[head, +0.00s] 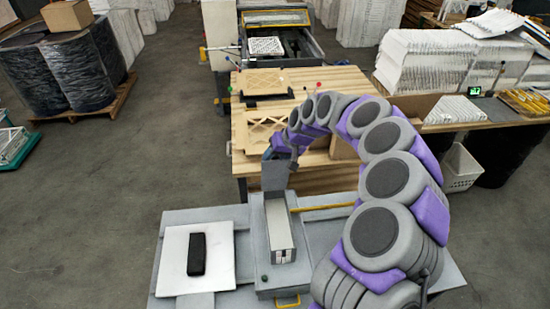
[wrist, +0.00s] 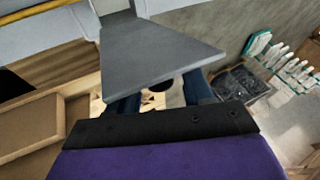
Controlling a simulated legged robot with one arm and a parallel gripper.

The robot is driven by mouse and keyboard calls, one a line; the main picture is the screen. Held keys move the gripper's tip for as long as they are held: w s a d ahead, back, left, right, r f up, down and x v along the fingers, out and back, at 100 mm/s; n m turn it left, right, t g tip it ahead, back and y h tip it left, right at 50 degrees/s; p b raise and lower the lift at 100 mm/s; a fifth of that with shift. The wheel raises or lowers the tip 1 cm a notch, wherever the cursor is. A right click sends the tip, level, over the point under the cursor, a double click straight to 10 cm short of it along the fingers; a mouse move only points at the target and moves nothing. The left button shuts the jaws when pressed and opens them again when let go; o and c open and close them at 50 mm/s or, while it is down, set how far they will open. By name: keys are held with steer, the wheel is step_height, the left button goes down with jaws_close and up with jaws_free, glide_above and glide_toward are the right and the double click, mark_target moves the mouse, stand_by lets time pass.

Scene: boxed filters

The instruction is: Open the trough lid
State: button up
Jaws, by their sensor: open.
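The trough (head: 264,240) is a narrow grey box on the grey bench, with a long pale strip and white pieces visible inside. A flat grey plate, which looks like the trough lid (head: 275,176), stands raised at its far end. The lid also fills the upper middle of the wrist view (wrist: 160,52). My gripper (head: 272,154) is just beyond the lid's upper edge. In the wrist view its dark blue fingers (wrist: 160,97) are spread apart, with their tips partly hidden behind the lid. I cannot tell whether they touch it. Nothing shows held between them.
A white pad (head: 220,260) with a black block (head: 196,254) lies left of the trough. A yellow handle (head: 287,301) is at the front, and a yellow rod (head: 325,207) lies right. A wooden table (head: 345,80) with wooden frames stands behind.

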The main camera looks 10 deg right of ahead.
steer(key=b+v, duration=0.2)
steer(key=v, duration=1.4)
steer(key=shift+d+r+b, duration=0.25)
steer(key=shift+r+b, duration=0.1)
steer(key=shift+s, duration=0.1)
